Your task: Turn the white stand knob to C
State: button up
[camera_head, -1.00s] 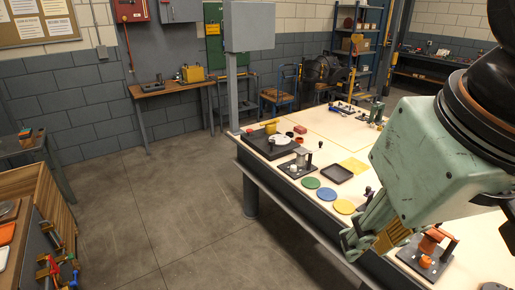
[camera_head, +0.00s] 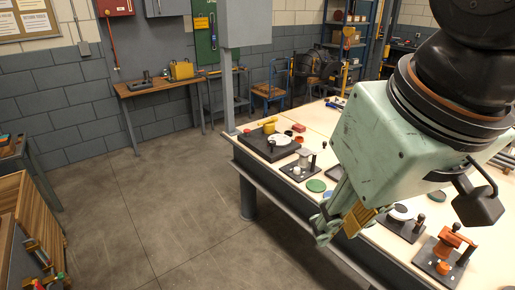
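A small stand with a whitish-grey cylinder (camera_head: 304,157) stands on a dark base plate on the table's left part. A small white knob (camera_head: 297,171) sits low at its front; its pointer and any letters are too small to read. An orange stand (camera_head: 449,241) of similar shape, with an orange knob (camera_head: 443,267), is at the lower right. My gripper (camera_head: 322,236) hangs at the table's front edge, to the lower right of the white stand and clearly apart from it. Nothing shows held in it; its finger opening is unclear.
The table (camera_head: 283,187) carries a dark plate with a white disc (camera_head: 280,140) at left, a green disc (camera_head: 316,185), and a base with a white disc (camera_head: 402,212) at right. My arm hides the table's middle.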

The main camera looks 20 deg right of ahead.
jog(key=shift+o, duration=0.4)
jog(key=shift+o, duration=1.4)
jog(key=w+d+f+m+b, duration=0.1)
jog(key=w+d, duration=0.2)
jog(key=w, duration=0.9)
jog(key=w+d+f+m+h+b, duration=0.1)
jog(key=w+d, duration=0.2)
jog(key=w, duration=0.9)
jog(key=w+d+f+b, duration=0.1)
jog(key=w+d, duration=0.2)
jog(key=w, duration=0.9)
jog(key=w+d+f+m+b, duration=0.1)
jog(key=w+d+f, duration=0.4)
jog(key=w+f, duration=0.4)
jog(key=w+d+f+b, duration=0.1)
jog(key=w+d+f, duration=0.5)
jog(key=w+f, duration=0.4)
jog(key=w+d+f+m+b, duration=0.1)
jog(key=w+d+f, duration=0.5)
jog(key=w+f, duration=0.3)
jog(key=w, duration=0.3)
jog(key=shift+d+f+m+h, duration=0.25)
jog(key=shift+f+m+h, duration=0.05)
jog(key=shift+h, duration=0.1)
